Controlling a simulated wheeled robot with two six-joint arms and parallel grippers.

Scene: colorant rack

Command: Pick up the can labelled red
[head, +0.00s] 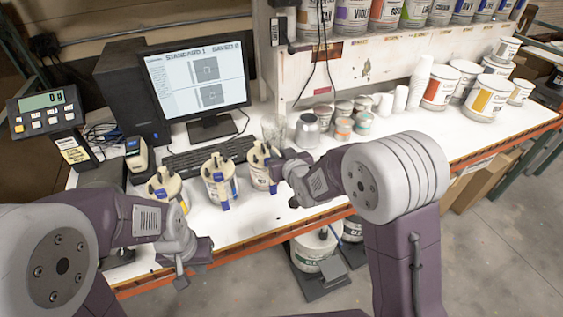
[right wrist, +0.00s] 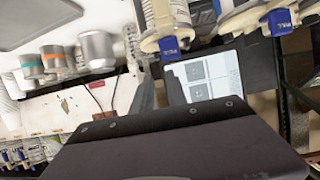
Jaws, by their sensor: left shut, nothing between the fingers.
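Several cans stand on the upper shelf in the head view. One has a red-orange label (head: 388,12), but its lettering is too small and cut off for me to read. Another beside it reads violet (head: 352,14). My right gripper (head: 283,181) is over the bench's front part, close to a can with a blue clip (head: 262,166). It is empty, and its dark fingers (right wrist: 158,92) show a gap in the right wrist view. My left gripper (head: 184,268) is shut and empty at the bench's front edge, lower left.
More lidded cans with blue clips (head: 219,180) stand on the bench before the keyboard (head: 205,158) and monitor (head: 197,80). A metal canister (head: 307,131) and small tins (head: 343,128) stand behind my right gripper. Larger cans (head: 487,98) stand at the right.

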